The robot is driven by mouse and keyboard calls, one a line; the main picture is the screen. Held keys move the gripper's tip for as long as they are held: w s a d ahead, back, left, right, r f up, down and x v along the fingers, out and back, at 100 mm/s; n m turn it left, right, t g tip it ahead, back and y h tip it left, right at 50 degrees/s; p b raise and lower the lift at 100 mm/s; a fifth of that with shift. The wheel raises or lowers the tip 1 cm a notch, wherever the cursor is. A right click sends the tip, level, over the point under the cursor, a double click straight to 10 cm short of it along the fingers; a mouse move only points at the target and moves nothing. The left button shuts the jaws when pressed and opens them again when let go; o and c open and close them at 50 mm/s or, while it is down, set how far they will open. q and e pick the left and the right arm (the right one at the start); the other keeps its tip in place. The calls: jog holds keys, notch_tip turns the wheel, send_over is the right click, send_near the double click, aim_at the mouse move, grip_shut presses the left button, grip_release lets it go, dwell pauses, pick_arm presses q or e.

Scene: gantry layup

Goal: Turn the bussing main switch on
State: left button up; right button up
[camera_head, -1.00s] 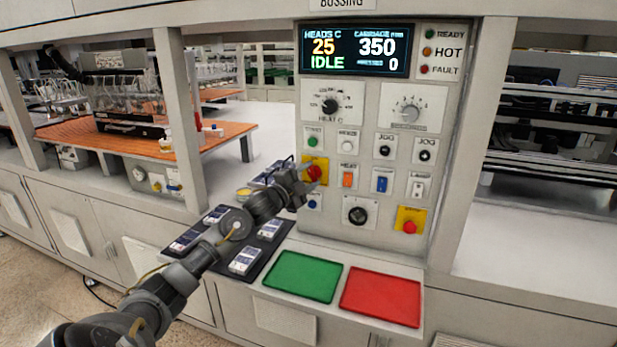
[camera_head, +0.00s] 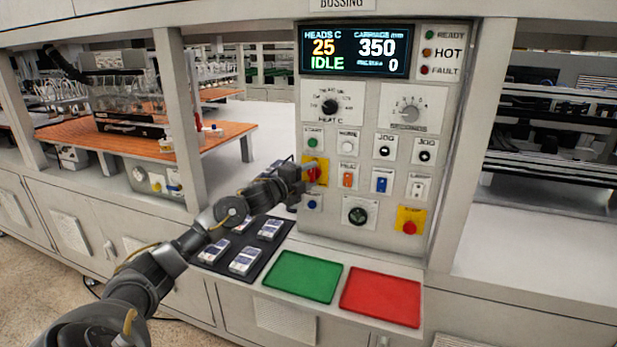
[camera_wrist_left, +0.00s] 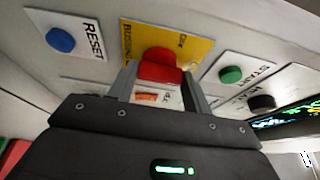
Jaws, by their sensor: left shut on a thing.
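The bussing main switch is a red handle (camera_head: 313,174) on a yellow plate (camera_head: 322,163) at the left edge of the control panel. In the left wrist view the red handle (camera_wrist_left: 160,66) sits between my two fingers, in front of its yellow plate (camera_wrist_left: 187,44). My left gripper (camera_head: 305,174) comes in from the left and is shut on the handle; the left wrist view shows its fingers (camera_wrist_left: 160,84) on both sides. The fingers partly cover the plate's lettering, and the handle's exact angle is hard to tell. My right gripper is not in view.
A green START button (camera_head: 312,142) is just above the switch and a blue RESET button (camera_head: 312,204) just below. The display (camera_head: 355,50) reads IDLE. A red button on yellow (camera_head: 409,227) is at lower right. Green (camera_head: 302,277) and red (camera_head: 381,296) mats lie below the panel.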

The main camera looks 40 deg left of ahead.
pick_arm(q)
jog(key=o, duration=1)
jog(key=shift+s+f, duration=0.1)
jog(key=shift+s, duration=0.2)
jog(key=shift+s+a+b, duration=0.15)
jog(key=shift+s+b, duration=0.9)
jog(key=shift+s, duration=1.5)
jog(key=shift+s+a+b, duration=0.15)
jog(key=shift+s+b, duration=0.9)
jog(key=shift+s, duration=1.5)
